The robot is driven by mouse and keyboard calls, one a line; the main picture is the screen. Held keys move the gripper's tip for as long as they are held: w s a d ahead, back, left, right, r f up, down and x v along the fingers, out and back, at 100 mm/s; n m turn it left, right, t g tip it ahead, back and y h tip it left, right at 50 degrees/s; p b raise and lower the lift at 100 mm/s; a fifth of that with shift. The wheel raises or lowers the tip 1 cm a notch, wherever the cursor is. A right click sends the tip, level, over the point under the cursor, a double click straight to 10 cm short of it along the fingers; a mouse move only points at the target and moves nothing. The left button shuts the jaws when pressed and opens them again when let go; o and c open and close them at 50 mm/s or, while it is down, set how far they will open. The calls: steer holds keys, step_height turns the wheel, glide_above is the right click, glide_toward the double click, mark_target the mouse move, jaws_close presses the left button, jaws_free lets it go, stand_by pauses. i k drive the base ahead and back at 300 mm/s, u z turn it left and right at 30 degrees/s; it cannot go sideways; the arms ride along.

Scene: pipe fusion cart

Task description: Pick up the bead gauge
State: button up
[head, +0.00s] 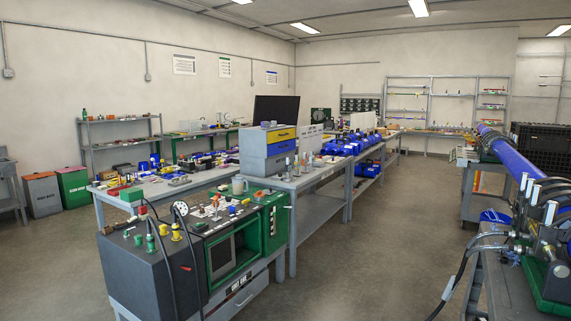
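I cannot pick out the bead gauge with certainty; the small items on the benches are too small to tell apart. Several small tools and fittings stand on the top of a dark machine cart (150,268) in the foreground. More small metal parts stand on the grey bench (322,175) behind it. My gripper is not in view.
A long blue pipe (515,158) lies in a clamp machine at the right, with black hoses in front. A grey drawer box (254,163) stands on the bench. A green bin (73,186) stands at the left wall. Floor is clear between the benches and the pipe machine.

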mark_target(312, 158)
steer(key=u, duration=0.55)
steer(key=k, duration=0.65)
steer(key=u, duration=0.05)
steer(key=i, duration=1.3)
steer(key=z, duration=1)
steer(key=i, duration=1.6)
steer(key=z, duration=0.55)
steer(key=i, duration=3.1)
steer(key=u, duration=0.25)
steer(key=i, duration=1.55)
steer(key=u, duration=1.15)
steer(key=i, duration=1.3)
steer(key=u, duration=0.9)
